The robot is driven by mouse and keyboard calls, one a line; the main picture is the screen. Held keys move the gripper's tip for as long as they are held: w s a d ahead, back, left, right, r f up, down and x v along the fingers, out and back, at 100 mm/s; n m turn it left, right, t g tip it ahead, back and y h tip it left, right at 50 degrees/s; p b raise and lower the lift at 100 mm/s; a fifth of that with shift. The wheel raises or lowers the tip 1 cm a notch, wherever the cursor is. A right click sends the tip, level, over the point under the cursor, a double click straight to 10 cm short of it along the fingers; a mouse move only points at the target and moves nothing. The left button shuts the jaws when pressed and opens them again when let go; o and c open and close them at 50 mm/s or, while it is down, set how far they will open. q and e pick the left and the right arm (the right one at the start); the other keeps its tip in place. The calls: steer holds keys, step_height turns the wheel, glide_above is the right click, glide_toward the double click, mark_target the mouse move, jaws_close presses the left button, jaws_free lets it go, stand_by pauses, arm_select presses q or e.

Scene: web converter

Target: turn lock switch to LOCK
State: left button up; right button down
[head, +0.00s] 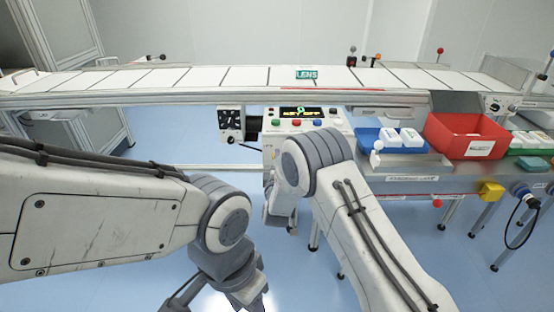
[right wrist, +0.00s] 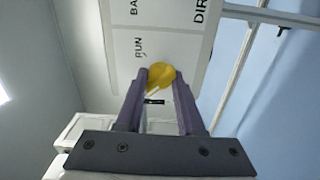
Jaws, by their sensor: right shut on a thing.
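In the right wrist view, a yellow rotary knob (right wrist: 160,76) with a pale pointer mark sits on a white panel (right wrist: 127,45). The panel has the printed word RUN and parts of other labels. My right gripper (right wrist: 160,82) is shut on this knob, one purple-grey finger on each side. No LOCK label can be read. In the head view, the white console (head: 277,141) has a lit display (head: 300,112) that appears to read KEY OFF. My right arm covers the console's front, the knob and most of the right gripper. My left gripper is low, partly cut off by the bottom edge.
A long white conveyor (head: 200,78) runs behind the console. Open blue floor (head: 420,260) lies at lower right.

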stand_by(0.6)
steer(key=c, duration=0.5)
jaws_free()
steer(key=shift+c, duration=0.2)
steer(key=shift+s, duration=0.1)
steer(key=s, duration=1)
steer(key=shift+s+p, duration=0.15)
steer(key=shift+p, duration=0.3)
